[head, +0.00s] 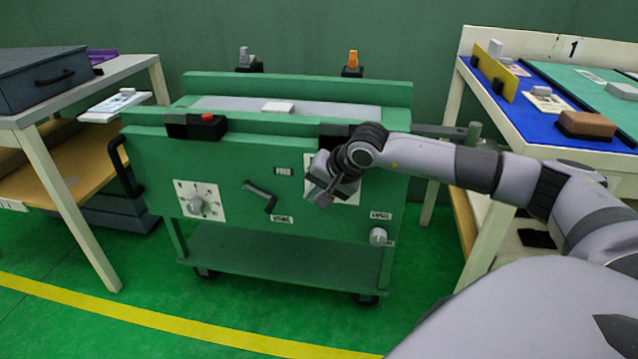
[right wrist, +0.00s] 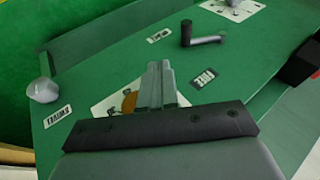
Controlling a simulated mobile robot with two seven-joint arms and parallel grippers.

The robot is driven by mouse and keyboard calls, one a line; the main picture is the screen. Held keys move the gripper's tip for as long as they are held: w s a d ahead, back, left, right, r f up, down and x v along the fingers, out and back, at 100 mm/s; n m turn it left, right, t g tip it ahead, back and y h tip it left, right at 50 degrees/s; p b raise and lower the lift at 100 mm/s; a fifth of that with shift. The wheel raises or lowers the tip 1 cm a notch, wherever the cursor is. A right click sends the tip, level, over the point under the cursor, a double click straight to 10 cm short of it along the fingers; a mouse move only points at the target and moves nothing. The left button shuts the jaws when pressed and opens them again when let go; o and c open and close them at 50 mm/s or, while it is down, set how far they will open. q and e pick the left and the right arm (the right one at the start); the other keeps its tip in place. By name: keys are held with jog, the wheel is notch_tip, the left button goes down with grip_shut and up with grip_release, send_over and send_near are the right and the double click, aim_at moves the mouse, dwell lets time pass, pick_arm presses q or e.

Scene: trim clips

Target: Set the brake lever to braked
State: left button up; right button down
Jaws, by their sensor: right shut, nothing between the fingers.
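The brake lever (head: 260,196) is a dark grey crank on the green cart's front panel (head: 235,160). In the head view it slants down to the right, between a small label (head: 283,171) above and another (head: 281,219) below. It also shows in the right wrist view (right wrist: 205,40), clear of my fingers. My right gripper (head: 318,196) is shut and empty, to the right of the lever, in front of a white plate (head: 349,191) that it partly hides. Its closed fingers show in the wrist view (right wrist: 160,83). My left gripper is not in view.
A dial (head: 196,206) sits left of the lever and a round knob (head: 378,236) low on the right. A black handle (head: 123,165) is on the cart's left side. Tables flank the cart, the right one with a blue mat (head: 530,105). Floor in front is clear.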

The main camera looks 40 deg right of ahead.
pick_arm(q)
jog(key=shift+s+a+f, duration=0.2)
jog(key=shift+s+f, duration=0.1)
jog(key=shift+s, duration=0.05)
pick_arm(e)
jog(key=shift+s+d+r, duration=0.1)
jog(key=shift+s+r, duration=0.4)
jog(key=shift+r, duration=0.05)
